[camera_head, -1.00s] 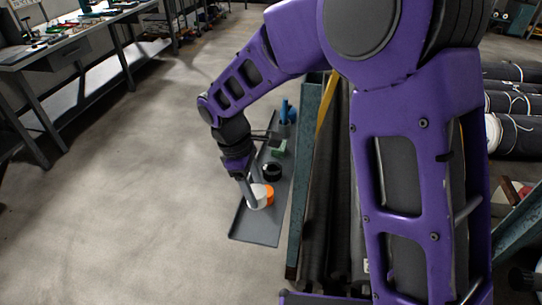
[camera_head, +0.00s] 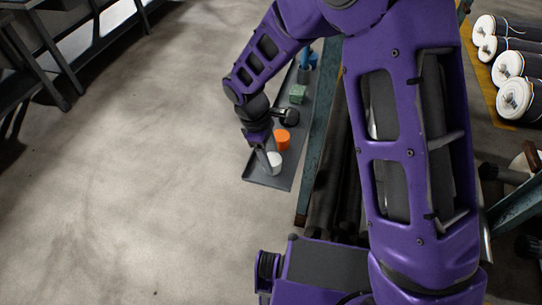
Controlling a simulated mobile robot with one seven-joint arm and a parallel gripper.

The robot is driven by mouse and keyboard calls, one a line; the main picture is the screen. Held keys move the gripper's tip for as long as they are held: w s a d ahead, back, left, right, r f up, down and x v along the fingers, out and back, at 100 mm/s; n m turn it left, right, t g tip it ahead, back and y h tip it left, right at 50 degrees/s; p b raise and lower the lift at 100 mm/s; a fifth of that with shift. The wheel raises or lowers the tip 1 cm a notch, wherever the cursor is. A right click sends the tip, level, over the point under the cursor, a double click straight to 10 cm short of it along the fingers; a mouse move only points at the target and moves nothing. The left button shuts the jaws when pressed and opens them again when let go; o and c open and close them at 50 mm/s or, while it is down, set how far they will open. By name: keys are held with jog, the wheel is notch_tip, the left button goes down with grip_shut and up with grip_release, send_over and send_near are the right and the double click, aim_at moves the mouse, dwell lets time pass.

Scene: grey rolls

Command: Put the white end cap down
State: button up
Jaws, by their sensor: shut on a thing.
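The white end cap (camera_head: 274,162) is at the near end of a narrow grey tray (camera_head: 263,179). My gripper (camera_head: 268,162) is at its left side and is shut on it. The cap is over the tray surface; I cannot tell whether its underside touches. The far finger is hidden behind the cap and the near finger.
An orange cap (camera_head: 282,139) sits just behind the white one. A black round thing (camera_head: 291,117), a green block (camera_head: 298,94) and a blue item (camera_head: 309,60) lie farther along the tray. A teal rail (camera_head: 318,135) runs close along the tray's right side.

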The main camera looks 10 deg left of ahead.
jog(key=o, duration=1.1)
jog(key=shift+c, duration=0.2)
jog(key=p+v, duration=0.1)
jog(key=v, duration=1.1)
